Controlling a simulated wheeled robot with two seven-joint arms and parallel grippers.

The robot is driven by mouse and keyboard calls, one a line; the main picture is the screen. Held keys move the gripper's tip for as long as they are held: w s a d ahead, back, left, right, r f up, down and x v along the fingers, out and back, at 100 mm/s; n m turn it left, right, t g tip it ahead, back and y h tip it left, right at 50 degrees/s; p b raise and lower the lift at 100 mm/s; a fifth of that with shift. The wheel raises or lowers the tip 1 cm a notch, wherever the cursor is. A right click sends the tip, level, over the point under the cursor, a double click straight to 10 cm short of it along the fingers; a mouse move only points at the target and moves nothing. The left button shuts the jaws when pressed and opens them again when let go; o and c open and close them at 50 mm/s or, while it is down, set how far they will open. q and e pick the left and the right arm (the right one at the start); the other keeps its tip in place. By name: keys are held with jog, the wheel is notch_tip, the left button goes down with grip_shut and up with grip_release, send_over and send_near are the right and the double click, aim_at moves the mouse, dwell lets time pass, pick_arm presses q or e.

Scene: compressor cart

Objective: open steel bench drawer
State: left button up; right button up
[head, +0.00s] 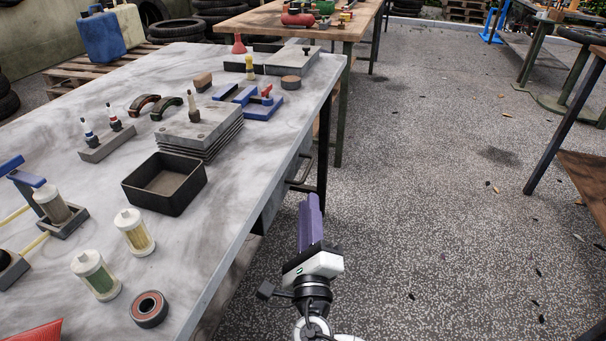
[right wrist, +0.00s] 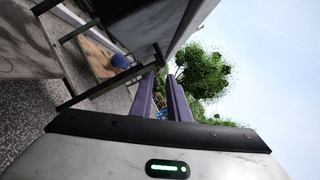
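The steel bench (head: 236,226) runs along the left of the head view with its grey top. Under its right edge, a dark grey drawer front (head: 272,207) shows in part, with a dark bar handle (head: 303,172) standing out towards the aisle. The drawer looks shut, but the bench top hides most of it. My right gripper (head: 311,205) is in the aisle, just in front of the handle and apart from it. Its two purple fingers also show in the right wrist view (right wrist: 162,84), with a gap and nothing held between them. My left gripper is out of view.
On the bench top stand a black tray (head: 165,185), clear filter cups (head: 134,232), a bearing (head: 149,309) and stacked grey plates (head: 200,131). A wooden table (head: 340,25) stands beyond. The speckled floor (head: 430,190) to the right is open.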

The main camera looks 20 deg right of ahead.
aim_at(307, 169)
jog(key=x, duration=0.3)
jog(key=b+x, duration=0.1)
jog(key=x, duration=0.2)
jog(key=b+x, duration=0.1)
jog(key=x, duration=0.3)
jog(key=shift+w+r, duration=0.1)
jog(key=shift+r, duration=0.25)
jog(key=shift+n, duration=0.3)
grip_shut()
jog(key=shift+a+f, duration=0.1)
dwell(0.5)
